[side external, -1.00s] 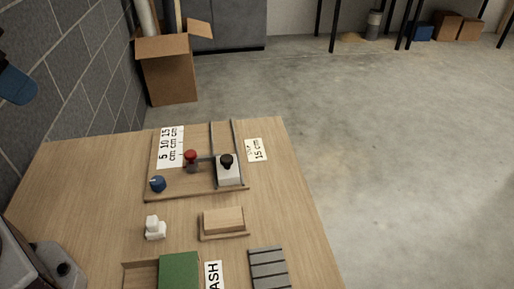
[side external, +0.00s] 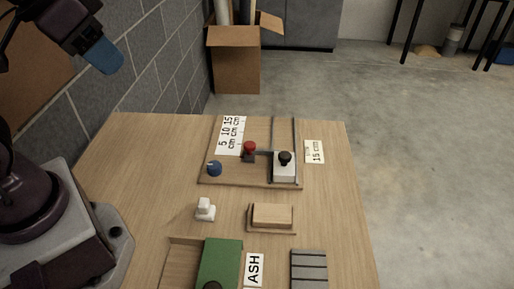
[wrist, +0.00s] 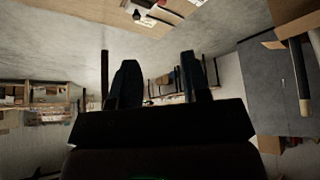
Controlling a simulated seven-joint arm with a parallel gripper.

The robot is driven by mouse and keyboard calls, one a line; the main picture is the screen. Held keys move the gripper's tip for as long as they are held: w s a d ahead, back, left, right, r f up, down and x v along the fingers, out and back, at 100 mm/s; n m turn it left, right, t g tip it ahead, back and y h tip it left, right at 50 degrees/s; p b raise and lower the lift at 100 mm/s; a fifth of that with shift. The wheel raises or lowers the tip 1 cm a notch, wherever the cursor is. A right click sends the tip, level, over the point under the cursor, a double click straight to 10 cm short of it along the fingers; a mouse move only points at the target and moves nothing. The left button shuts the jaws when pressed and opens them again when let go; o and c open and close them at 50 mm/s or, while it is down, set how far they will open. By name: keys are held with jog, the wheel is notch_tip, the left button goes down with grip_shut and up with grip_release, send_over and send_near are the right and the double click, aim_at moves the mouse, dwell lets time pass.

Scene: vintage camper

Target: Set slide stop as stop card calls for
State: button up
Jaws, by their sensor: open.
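A wooden board (side external: 235,177) lies on the table. On it are a red knob on a dark block (side external: 249,150), a pale block with a black knob (side external: 285,168) between two dark rails, and a blue knob (side external: 214,168). A scale label (side external: 231,135) reads 5, 10, 15 cm; I cannot tell which mark the red-knobbed block lines up with. The stop card (side external: 315,152) right of the board reads 15 cm. My gripper (side external: 103,56) is high at the upper left, away from the board. Its two dark fingers (wrist: 158,80) are apart with nothing between them in the wrist view.
A white piece (side external: 205,210), a wooden block on a small tray (side external: 272,216), a green panel (side external: 220,262), an ASH label (side external: 254,269) and a grey slatted piece (side external: 309,268) lie nearer. A block wall (side external: 165,60) stands at left. A carton (side external: 235,65) is beyond the table.

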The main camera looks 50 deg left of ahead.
jog(key=o, duration=0.3)
jog(key=shift+f, duration=0.15)
jog(key=m+g, duration=0.1)
jog(key=g, duration=0.5)
send_near(250, 144)
jog(key=f, duration=0.9)
jog(key=shift+s, duration=0.2)
jog(key=shift+c, duration=0.4)
